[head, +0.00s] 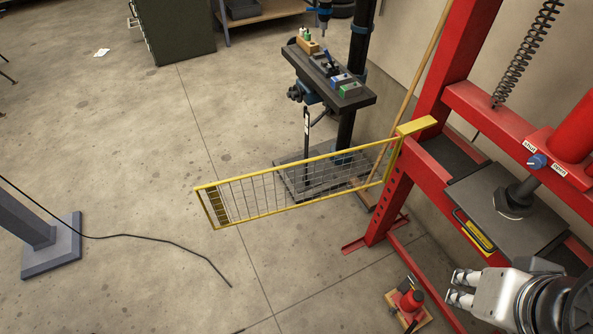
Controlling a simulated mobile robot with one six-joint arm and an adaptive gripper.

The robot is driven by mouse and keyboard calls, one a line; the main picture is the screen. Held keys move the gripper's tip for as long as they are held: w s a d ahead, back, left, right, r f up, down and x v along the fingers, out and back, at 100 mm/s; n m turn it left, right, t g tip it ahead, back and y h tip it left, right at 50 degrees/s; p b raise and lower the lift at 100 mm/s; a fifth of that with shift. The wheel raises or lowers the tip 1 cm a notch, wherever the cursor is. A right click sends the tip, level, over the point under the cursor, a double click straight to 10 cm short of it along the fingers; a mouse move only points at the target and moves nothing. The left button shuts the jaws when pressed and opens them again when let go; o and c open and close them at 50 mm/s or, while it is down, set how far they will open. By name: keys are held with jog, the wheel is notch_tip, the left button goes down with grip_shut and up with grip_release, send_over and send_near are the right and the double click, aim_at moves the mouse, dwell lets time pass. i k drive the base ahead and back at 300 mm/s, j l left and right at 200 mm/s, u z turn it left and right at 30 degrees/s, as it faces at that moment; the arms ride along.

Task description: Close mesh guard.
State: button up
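The mesh guard (213,207) is a long yellow frame with thin wire mesh. It stands swung open, reaching out to the left from the red press frame (432,90). Its right end meets the front post of the press near a yellow block (417,125). Its free end hangs over bare floor. The press opening behind the post is uncovered, and its dark bed plate (510,225) shows. My gripper (457,287) is at the lower right, in front of the press and well apart from the guard. Its two fingers are spread with nothing between them.
A drill press table (335,72) with small items stands behind the guard. A red bottle jack (408,298) sits on the floor left of my gripper. A black cable (150,236) crosses the floor at left.

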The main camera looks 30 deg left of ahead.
aim_at(210, 188)
jog(key=j+z, duration=0.2)
jog(key=j, duration=0.25)
jog(key=j+z, duration=0.2)
jog(key=j, duration=0.25)
jog(key=j+z, duration=0.25)
jog(key=j, duration=0.15)
jog(key=k+j+z, duration=0.2)
jog(key=j, duration=0.25)
jog(key=j+z, duration=0.2)
jog(key=j, duration=0.2)
jog(key=k+j+z, duration=0.2)
jog(key=j, duration=0.2)
jog(key=k+j+z, duration=0.2)
jog(key=j, duration=0.15)
jog(key=j+z, duration=0.3)
jog(key=j, duration=0.8)
jog(key=k+l+u, duration=0.35)
jog(key=k+u, duration=0.15)
jog(key=k, duration=0.25)
